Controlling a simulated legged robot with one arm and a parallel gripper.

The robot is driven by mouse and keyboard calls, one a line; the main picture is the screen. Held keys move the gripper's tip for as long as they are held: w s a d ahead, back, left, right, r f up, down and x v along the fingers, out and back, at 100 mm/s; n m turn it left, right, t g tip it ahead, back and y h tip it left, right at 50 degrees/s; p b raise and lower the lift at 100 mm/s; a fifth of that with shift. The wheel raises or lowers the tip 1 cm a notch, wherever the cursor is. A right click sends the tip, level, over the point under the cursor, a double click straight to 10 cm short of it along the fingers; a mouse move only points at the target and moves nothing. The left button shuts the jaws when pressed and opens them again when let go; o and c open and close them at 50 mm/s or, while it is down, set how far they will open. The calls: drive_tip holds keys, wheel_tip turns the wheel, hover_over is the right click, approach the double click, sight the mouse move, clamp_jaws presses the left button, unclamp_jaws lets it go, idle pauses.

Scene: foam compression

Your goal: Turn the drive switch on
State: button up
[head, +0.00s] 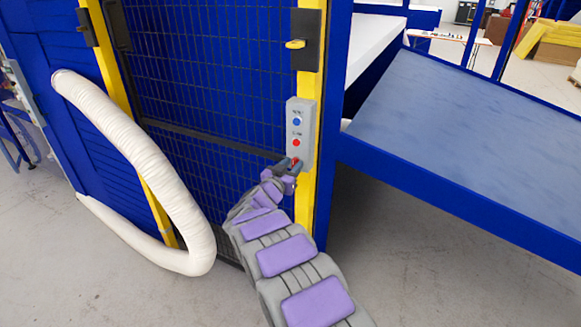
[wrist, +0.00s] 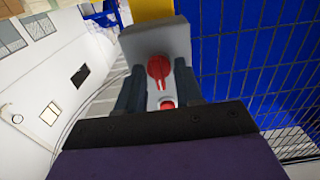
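The grey control box (head: 301,118) is mounted on a yellow post of the fenced machine in the head view. It carries a blue button (head: 297,122), a red button (head: 297,142) and, at its lower end, a red switch knob (head: 295,161). My gripper (head: 289,164) is at the lower end of the box, by this knob. In the wrist view the red switch knob (wrist: 159,68) shows between the two spread fingers of my gripper (wrist: 159,72), with a visible gap on each side. Another red part (wrist: 167,103) shows closer to the gripper body. The blue button is hidden there.
A dark mesh door (head: 205,80) is left of the post, with a yellow-handled latch (head: 296,44) above the box. A blue-framed conveyor table (head: 470,110) extends right. A thick white hose (head: 140,160) loops at the left. The grey floor (head: 430,265) is clear at front right.

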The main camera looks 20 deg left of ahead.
clamp_jaws()
drive_tip(key=shift+m, duration=0.3)
drive_tip(key=m+b, duration=0.1)
drive_tip(key=m, duration=0.2)
drive_tip(key=shift+m, duration=0.4)
drive_tip(key=m+b, duration=0.2)
drive_tip(key=m, duration=0.2)
drive_tip(key=shift+f, duration=0.15)
drive_tip(key=m+b, duration=0.4)
drive_tip(key=m, duration=0.1)
drive_tip(key=shift+f, duration=0.2)
drive_tip(key=shift+d+f+m+b, duration=0.1)
drive_tip(key=shift+d+m+b, duration=0.05)
drive_tip(key=shift+m+b, duration=1.95)
drive_tip(key=shift+m, duration=0.3)
